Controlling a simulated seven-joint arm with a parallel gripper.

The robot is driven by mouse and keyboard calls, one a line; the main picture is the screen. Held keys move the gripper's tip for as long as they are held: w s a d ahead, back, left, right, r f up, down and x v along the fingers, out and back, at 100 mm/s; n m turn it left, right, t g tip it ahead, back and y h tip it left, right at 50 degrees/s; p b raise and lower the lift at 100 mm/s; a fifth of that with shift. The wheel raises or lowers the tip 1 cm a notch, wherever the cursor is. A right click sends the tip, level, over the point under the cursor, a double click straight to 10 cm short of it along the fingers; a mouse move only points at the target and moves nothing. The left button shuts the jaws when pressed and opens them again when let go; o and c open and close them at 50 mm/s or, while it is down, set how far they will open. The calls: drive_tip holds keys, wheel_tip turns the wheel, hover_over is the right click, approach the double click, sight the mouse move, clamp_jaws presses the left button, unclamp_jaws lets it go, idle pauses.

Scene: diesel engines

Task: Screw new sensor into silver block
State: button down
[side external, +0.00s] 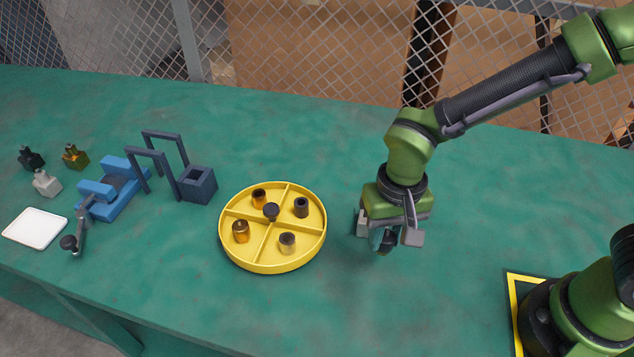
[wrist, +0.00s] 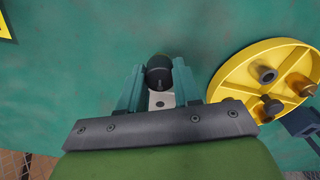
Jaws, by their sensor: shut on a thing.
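My gripper (side external: 387,236) hangs above the bare table, right of the yellow tray. In the wrist view its teal fingers (wrist: 160,78) are shut on a dark cylindrical part (wrist: 158,66), probably a sensor. The part also shows dark at the fingertips in the side view (side external: 384,246). A pale plate with a hole shows behind it between the fingers; I cannot tell what it belongs to. The silver block (side external: 46,183) stands at the far left with a dark piece on top. A black block (side external: 31,159) and a gold block (side external: 75,156) stand near it.
The round yellow tray (side external: 272,266) has four compartments holding small cylindrical parts, and a dark central knob (side external: 271,211). A blue vise (side external: 118,193), a dark box with frame handles (side external: 198,185) and a white plate (side external: 36,228) are at left. The table around my gripper is clear.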

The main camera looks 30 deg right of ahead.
drive_tip(key=w+d+r, duration=0.5)
drive_tip(key=w+r, duration=0.2)
drive_tip(key=w, duration=0.1)
drive_tip(key=shift+n, duration=0.4)
drive_tip(key=shift+w+a+f, duration=0.1)
drive_tip(key=shift+a+f, duration=0.05)
drive_tip(key=shift+f, duration=1.45)
drive_tip(key=shift+a+f, duration=0.1)
drive_tip(key=shift+f, duration=1.5)
drive_tip(key=shift+f, duration=0.7)
drive_tip(key=m, duration=1)
drive_tip(key=shift+f, duration=0.2)
drive_tip(key=m, duration=1.1)
drive_tip(key=shift+f+m, duration=0.15)
drive_tip(key=shift+m, duration=0.25)
